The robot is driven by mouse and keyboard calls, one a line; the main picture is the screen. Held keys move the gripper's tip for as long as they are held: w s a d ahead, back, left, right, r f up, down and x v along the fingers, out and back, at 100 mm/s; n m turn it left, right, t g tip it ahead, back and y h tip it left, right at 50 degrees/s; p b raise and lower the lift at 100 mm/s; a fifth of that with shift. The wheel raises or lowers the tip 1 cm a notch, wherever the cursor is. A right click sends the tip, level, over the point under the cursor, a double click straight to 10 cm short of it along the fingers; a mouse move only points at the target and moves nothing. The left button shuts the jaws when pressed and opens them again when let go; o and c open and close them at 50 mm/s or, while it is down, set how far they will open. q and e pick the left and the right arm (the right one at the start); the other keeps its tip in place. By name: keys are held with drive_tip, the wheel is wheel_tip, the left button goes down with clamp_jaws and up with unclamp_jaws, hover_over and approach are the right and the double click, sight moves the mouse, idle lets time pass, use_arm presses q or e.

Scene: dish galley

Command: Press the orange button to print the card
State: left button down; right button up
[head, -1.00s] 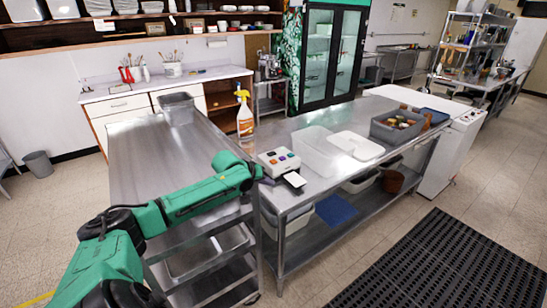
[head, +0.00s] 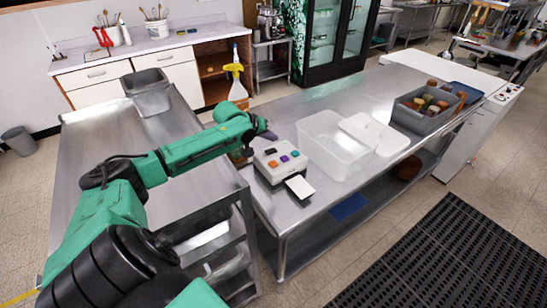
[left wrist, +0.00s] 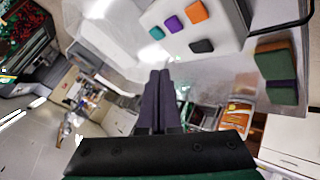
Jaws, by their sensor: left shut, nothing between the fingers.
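The white printer box (head: 262,171) stands on the steel counter, with an orange button (head: 273,164), a purple one, a teal one and a black one on top. The orange button also shows at the top of the left wrist view (left wrist: 198,11). A white card (head: 300,187) lies at the box's front edge. My left gripper (head: 270,134) is shut and empty, at the box's far side in the picture and apart from the buttons. In the left wrist view its closed fingers (left wrist: 160,75) point below the black button. My right gripper is out of view.
A clear tub (head: 333,150) and white lid (head: 374,134) lie right of the box. A grey bin with jars (head: 423,108) is farther right. A spray bottle (head: 236,80) stands behind my arm. A grey tub (head: 148,92) sits on the left steel table.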

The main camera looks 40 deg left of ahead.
use_arm(q)
drive_tip(key=s+d+r, duration=0.1)
drive_tip(key=b, duration=0.4)
hover_over(271, 165)
drive_tip(key=f, duration=0.4)
drive_tip(key=shift+w+a+f, duration=0.15)
drive_tip(key=shift+w+f, duration=0.1)
drive_tip(key=shift+f, duration=0.1)
drive_tip(key=f+b, duration=0.3)
drive_tip(key=shift+s+d+f, duration=0.2)
drive_tip(key=shift+d+f, duration=0.05)
drive_tip(key=shift+w+a+f+b, duration=0.15)
drive_tip(key=shift+f+b, duration=0.2)
drive_tip(key=shift+f, duration=0.25)
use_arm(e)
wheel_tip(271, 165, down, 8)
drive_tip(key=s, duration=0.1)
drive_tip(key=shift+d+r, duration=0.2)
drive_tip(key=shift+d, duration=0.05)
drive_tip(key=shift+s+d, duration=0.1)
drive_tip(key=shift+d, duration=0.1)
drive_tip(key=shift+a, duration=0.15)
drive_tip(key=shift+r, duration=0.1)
